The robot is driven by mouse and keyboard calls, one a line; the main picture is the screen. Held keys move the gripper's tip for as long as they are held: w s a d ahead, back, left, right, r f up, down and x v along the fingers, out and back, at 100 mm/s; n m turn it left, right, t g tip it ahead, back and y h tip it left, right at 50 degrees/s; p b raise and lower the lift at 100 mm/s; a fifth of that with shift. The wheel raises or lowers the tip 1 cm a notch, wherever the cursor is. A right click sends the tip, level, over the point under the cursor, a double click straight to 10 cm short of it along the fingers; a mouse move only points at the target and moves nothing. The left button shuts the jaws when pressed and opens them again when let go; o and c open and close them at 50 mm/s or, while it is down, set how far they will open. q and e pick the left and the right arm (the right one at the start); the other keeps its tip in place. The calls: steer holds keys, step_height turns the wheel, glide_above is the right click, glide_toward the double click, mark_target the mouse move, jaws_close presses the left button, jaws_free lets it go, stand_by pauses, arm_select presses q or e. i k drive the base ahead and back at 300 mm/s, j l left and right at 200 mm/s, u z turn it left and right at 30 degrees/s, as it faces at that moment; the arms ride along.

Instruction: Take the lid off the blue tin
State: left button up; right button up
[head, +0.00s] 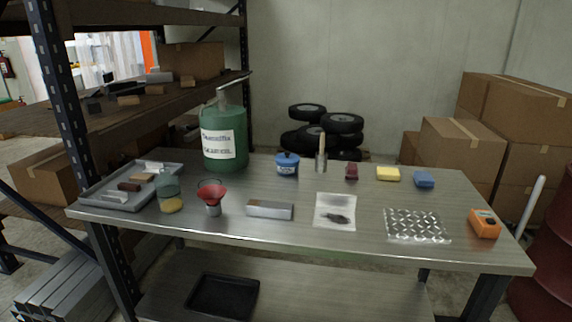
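The blue tin (287,169) stands upright near the back middle of the metal workbench. Its lid (287,156) is on top, darker blue with a small dark knob. A pale label shows on the tin's front. Neither of my grippers shows in the head view, so nothing is seen touching the tin.
A large green container (223,140) stands left of the tin, and a brush (321,152) stands close on its right.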

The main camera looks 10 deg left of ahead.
mark_target(286, 158)
steer(key=i+j+z, duration=0.15)
steer(key=i+j, duration=0.2)
steer(key=i+j+z, duration=0.15)
steer(key=i+j, duration=0.2)
steer(key=i+j+z, duration=0.15)
steer(key=i+j, duration=0.15)
steer(key=j, duration=0.25)
